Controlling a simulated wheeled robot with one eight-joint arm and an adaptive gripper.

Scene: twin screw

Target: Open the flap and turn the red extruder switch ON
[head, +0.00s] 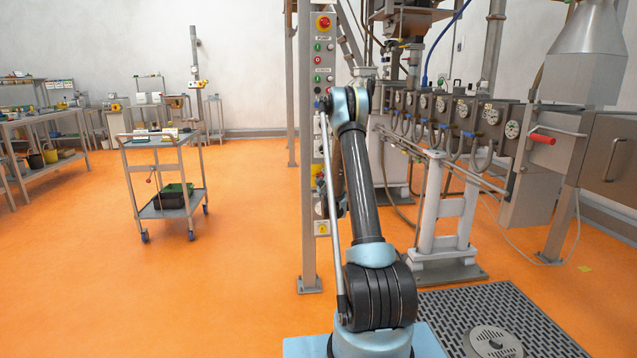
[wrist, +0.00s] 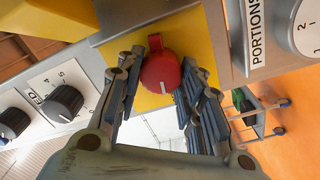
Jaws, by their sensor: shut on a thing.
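The red switch (wrist: 161,72) is a round knob with a tab at its top and a white mark toward its lower edge. It sits on a yellow plate (wrist: 197,42) in the wrist view. My gripper (wrist: 158,78) has one finger on each side of the knob and is shut on it. A yellow piece (wrist: 45,18) stands out at the upper left and may be the raised flap; its hinge is out of view. In the head view my arm reaches to the tall control panel (head: 322,75), and the arm hides the gripper and switch.
In the wrist view, black dials (wrist: 62,102) lie left of the switch and a "PORTIONS" dial (wrist: 306,38) lies right. In the head view, the machine (head: 445,112) stands right of the panel post. A trolley (head: 163,210) stands left, with open orange floor around it.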

